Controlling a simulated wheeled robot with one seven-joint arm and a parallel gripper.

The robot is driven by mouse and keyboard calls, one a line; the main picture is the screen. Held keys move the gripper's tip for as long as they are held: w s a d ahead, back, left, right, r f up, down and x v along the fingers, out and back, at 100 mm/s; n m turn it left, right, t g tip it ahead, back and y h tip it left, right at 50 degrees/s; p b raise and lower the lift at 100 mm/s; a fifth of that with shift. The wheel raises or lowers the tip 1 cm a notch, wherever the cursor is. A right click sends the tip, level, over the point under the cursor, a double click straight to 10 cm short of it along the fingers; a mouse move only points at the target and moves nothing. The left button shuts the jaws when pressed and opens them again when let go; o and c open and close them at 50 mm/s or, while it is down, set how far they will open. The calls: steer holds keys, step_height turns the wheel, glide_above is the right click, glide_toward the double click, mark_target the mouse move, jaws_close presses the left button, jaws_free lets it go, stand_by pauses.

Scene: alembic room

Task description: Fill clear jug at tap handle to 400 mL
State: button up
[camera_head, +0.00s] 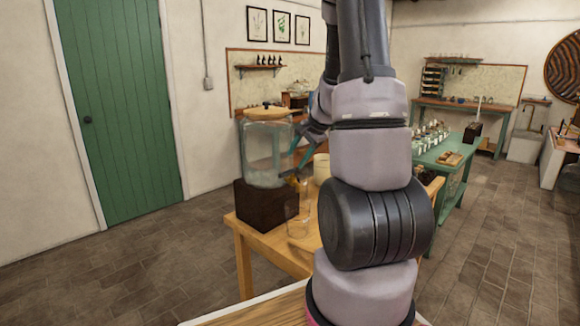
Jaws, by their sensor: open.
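A large clear glass dispenser (262,155) with a wooden lid stands on a dark wooden block (264,207) on the wooden table. Its tap handle (293,180) is a small yellowish piece low on the right side of the glass. The clear jug (298,214) stands upright on the table just below the tap, beside the block. Any liquid level or marks in it are too small to tell. My gripper (302,156) is open, its teal fingers pointing down and left just above the tap handle. I cannot tell whether they touch it. My arm hides the right part of the table.
A cream-coloured cup (321,167) stands behind the jug, close to my arm. The wooden table (262,242) has a bare front left corner. A green bench (441,152) with several small vessels stands to the right. Open tiled floor (130,265) lies to the left, before a green door (118,110).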

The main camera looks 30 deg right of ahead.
mark_target(287, 172)
steer(key=x, duration=0.8)
steer(key=shift+s, duration=0.1)
jaws_close()
steer(key=shift+d, duration=0.1)
steer(key=shift+s+d+n+g+y, duration=0.15)
steer(key=shift+n+y, duration=0.15)
steer(key=shift+n, duration=0.3)
steer(key=shift+s+d+n+g+y, duration=0.15)
steer(key=shift+n+y, duration=0.15)
steer(key=shift+n, duration=0.3)
steer(key=shift+a, duration=0.1)
